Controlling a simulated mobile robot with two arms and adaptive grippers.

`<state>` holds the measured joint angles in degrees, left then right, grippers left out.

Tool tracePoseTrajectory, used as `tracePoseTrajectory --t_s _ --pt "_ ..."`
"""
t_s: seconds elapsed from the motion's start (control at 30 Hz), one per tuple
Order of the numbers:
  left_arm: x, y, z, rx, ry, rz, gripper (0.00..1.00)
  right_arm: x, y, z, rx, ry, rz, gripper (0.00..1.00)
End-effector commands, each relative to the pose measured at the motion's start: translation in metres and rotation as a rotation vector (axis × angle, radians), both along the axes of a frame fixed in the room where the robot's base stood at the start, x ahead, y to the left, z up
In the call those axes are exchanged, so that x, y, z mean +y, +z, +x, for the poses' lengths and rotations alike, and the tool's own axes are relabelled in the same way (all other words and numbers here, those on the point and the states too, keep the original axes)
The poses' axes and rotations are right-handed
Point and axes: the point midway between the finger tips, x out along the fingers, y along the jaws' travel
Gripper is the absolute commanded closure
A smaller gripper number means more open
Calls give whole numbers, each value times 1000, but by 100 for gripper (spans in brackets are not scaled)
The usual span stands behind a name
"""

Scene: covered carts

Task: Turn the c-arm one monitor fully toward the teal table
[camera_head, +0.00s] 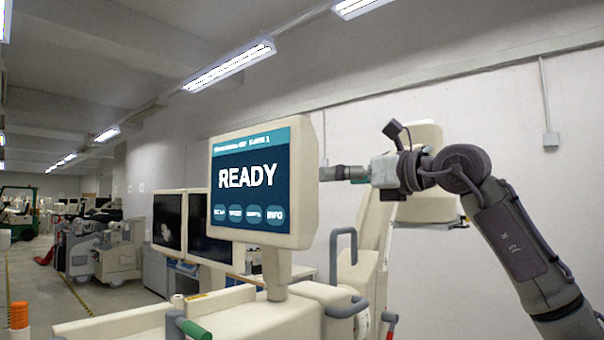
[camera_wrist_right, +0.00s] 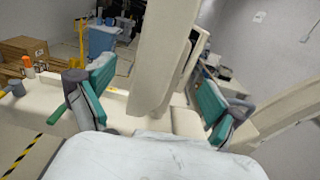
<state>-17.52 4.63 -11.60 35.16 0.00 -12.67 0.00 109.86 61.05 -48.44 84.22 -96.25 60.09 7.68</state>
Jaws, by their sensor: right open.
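The c-arm one monitor (camera_head: 264,182) is a beige panel with a blue screen reading READY, on a short post above a beige cart. Its screen faces toward the left front of the head view. My right gripper (camera_head: 332,173) comes in from the right at the monitor's right side edge. In the right wrist view the gripper (camera_wrist_right: 155,72) is open, its teal-padded fingers spread on either side of the monitor's narrow beige edge (camera_wrist_right: 162,55). I cannot tell whether either pad touches it. My left gripper and a teal table are not in view.
Two dark-screened monitors (camera_head: 167,221) stand behind on the left. The cart's beige body (camera_head: 238,298) has a green-tipped handle (camera_head: 193,329) and grey grab bars (camera_head: 343,243). An orange-capped object (camera_head: 19,315) is at lower left.

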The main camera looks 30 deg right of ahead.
Motion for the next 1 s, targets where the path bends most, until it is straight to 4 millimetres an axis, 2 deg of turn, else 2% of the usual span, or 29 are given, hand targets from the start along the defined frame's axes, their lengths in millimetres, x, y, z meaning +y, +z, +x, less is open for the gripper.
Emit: tracePoseTrajectory --t_s 0.03,0.2,0.4,0.6,0.87,1.0 --pt "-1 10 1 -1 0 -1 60 5 4 12 4 2 -1 7" --pt "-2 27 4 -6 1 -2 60 18 4 47 4 3 0 7" --pt "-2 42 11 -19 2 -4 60 27 4 76 1 2 0 7" --pt "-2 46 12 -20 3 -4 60 32 1 89 0 2 -1 7" --pt "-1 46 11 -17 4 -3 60 32 0 90 -1 2 0 7" --pt "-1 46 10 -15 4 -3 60 32 0 90 -1 2 0 27"
